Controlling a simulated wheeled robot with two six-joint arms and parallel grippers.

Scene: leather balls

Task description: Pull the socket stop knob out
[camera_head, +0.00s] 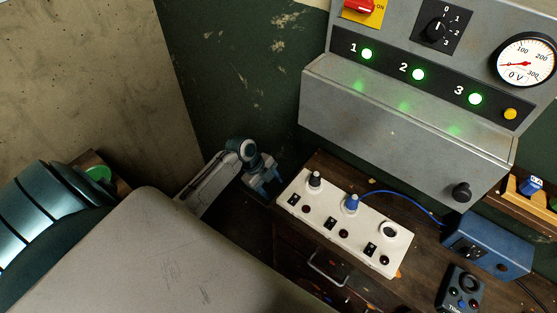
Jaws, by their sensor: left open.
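A black round knob (461,192) sticks out of the lower right of the grey cabinet; I cannot tell whether it is the stop knob. The white socket strip (347,224) lies on the wooden bench below. It carries a black plug-like knob (314,180) at its left and a blue plug (351,203) with a blue cable in the middle. Its right round socket (389,231) looks empty. My left gripper (267,189) is open and empty, just left of the strip's left end, apart from the black plug-like knob. My right gripper is not in view.
The grey cabinet (395,118) overhangs the bench behind the strip, with green lamps lit and a gauge (525,62) reading near zero. A blue box (487,246) and a dark control box (460,289) stand to the right. A drawer handle (327,267) protrudes in front.

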